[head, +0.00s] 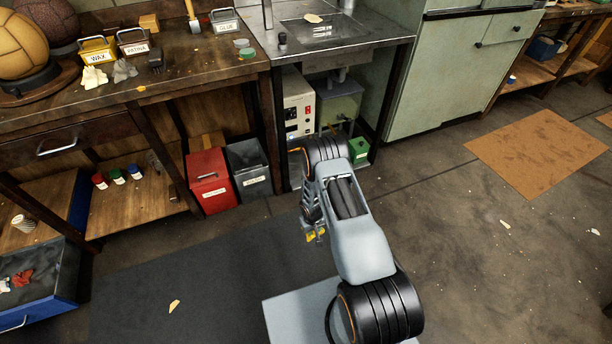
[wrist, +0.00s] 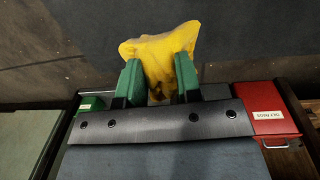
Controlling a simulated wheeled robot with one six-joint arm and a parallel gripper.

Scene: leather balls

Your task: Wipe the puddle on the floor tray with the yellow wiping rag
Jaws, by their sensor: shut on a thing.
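My gripper (head: 314,228) hangs low in front of the sink unit, right of the red bin. In the wrist view its two green fingers (wrist: 158,68) are shut on the yellow wiping rag (wrist: 160,42), which bunches up and spreads past the fingertips. In the head view only a small yellow part of the rag (head: 317,237) shows below the gripper. I cannot make out a puddle or a floor tray in either view; my arm hides part of the floor by the sink.
A red bin (head: 209,181) and a dark grey bin (head: 249,168) stand left of the sink unit. A small green box (head: 358,148) sits under the sink. A dark mat (head: 220,290) lies in front. Floor at right is mostly clear, with a brown mat (head: 537,152) and scraps.

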